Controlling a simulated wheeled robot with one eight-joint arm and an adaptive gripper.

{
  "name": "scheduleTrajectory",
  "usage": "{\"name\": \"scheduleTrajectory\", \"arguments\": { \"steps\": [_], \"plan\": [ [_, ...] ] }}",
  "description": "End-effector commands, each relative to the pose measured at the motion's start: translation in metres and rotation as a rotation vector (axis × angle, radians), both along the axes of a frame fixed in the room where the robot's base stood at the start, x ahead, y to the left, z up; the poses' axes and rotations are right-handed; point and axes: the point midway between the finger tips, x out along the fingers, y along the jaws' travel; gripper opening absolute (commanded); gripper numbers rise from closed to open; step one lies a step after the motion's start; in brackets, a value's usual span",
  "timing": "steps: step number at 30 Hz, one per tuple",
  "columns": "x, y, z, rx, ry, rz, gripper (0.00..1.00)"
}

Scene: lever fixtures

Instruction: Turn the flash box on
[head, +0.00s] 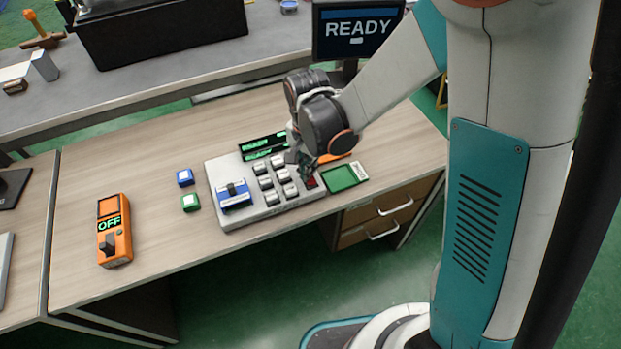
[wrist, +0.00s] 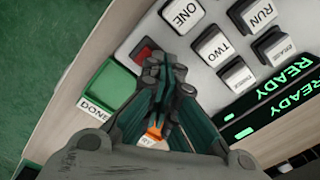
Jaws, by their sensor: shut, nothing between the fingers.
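An orange box (head: 114,237) stands at the left of the desk in the head view. Its green display reads OFF, and a black knob or lever (head: 107,243) sits below the display. No label names it the flash box, so I cannot tell for certain that it is. My gripper (head: 304,168) is far to its right, over the right end of a grey console (head: 235,165). In the wrist view my gripper (wrist: 166,68) is shut and empty, with its tips beside a red key (wrist: 145,50). Whether the tips touch the console is unclear.
The console carries a blue switch unit (head: 234,196), several grey keys and green READY displays. A green DONE pad (wrist: 108,87) lies at its right end. A READY monitor (head: 357,30) is behind.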

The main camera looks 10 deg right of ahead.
Motion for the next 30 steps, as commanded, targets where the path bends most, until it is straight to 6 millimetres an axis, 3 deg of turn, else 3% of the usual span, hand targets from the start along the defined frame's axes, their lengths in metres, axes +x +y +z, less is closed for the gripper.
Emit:
{"name": "scheduleTrajectory", "arguments": {
  "steps": [8, 30],
  "plan": [
    [0.000, 0.000, 0.008, 0.001, -0.001, 0.000, 0.00],
    [0.000, 0.000, 0.062, 0.001, -0.001, 0.000, 0.00]
  ]
}}
